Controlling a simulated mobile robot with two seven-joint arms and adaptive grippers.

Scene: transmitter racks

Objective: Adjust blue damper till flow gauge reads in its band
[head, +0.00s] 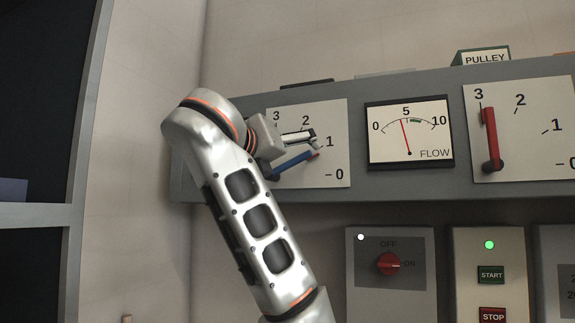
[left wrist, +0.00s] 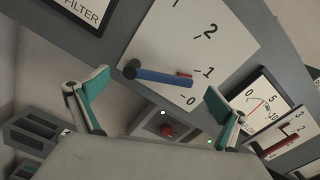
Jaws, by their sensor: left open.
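The blue damper lever (head: 292,163) is on a white plate marked 0 to 3. Its red-marked tip points between 0 and 1, nearer 1. The flow gauge (head: 409,150) has its needle a little left of 5, short of the green band just right of 5. My left gripper (head: 308,141) is at the damper plate, beside the lever, partly hiding the plate's left side. In the left wrist view the open, empty fingers (left wrist: 157,84) stand either side of the blue lever (left wrist: 160,77); whether either touches it I cannot tell. My right gripper is not in view.
A red lever (head: 490,138) stands near 3 on the plate at right. Below the sloping grey panel are a red OFF/ON knob (head: 388,264), pointing to ON, and START (head: 490,275) and STOP (head: 492,315) buttons. A PULLEY sign (head: 485,58) stands above.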

